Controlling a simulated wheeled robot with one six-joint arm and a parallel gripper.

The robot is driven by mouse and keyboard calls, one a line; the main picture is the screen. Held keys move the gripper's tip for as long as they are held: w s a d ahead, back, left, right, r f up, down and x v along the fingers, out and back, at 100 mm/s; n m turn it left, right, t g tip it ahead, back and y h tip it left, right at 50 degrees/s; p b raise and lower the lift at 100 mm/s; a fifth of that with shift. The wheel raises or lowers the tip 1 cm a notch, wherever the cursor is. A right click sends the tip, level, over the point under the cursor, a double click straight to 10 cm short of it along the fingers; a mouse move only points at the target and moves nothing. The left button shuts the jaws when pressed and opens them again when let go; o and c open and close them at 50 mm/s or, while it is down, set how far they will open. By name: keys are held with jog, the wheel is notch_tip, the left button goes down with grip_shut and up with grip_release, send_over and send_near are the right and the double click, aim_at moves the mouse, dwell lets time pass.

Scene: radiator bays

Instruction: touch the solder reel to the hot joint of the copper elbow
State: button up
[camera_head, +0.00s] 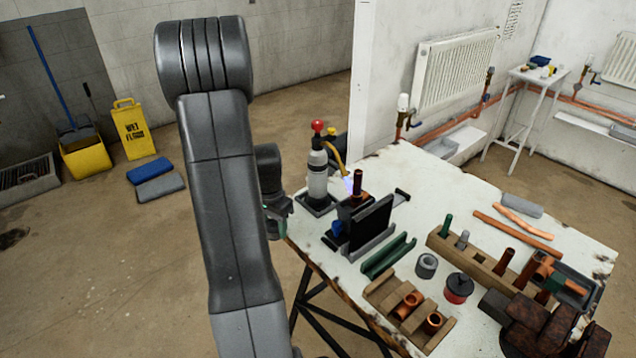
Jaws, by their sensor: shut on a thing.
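My gripper (277,213) is at the left edge of the workbench, partly hidden behind my own arm. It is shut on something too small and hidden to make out. A copper pipe end (357,184) stands upright behind a dark plate (372,222); the elbow and its joint are not clearly visible. A torch (318,178) with a red knob and yellow hose stands left of the pipe, with a faint bluish glow between them. A grey ring-shaped piece (427,265) on the bench may be a solder reel; I cannot tell.
The bench (432,185) also holds a green channel (388,256), a wooden block (383,290) with copper fittings, a red-and-black tin (459,287) and a wooden rack (485,268). Copper pipes (517,233) lie at the right. The far middle of the bench is clear.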

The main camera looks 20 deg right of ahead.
jog(key=s+d+r+m+p, duration=0.1)
jog(key=s+d+r+m, duration=0.5)
jog(key=d+r+m, duration=0.4)
jog(key=m, duration=0.2)
jog(key=shift+d+r+m, duration=0.25)
jog(key=shift+d+m, duration=0.05)
jog(key=shift+d, duration=0.05)
jog(key=shift+d+f, duration=0.1)
jog(key=shift+d, duration=0.15)
jog(key=shift+w+d+f, duration=0.2)
jog(key=shift+d+f, duration=0.05)
jog(key=shift+d, duration=0.2)
jog(key=shift+w+d+f, duration=0.2)
jog(key=shift+d, duration=0.25)
jog(key=shift+r, duration=0.1)
dwell(3.1)
jog(key=a+r+p, duration=0.1)
jog(key=s+a+r+p, duration=0.1)
jog(key=a, duration=0.1)
jog(key=shift+s+a+r, duration=0.1)
jog(key=shift+s+r, duration=0.05)
jog(key=shift+r, duration=0.25)
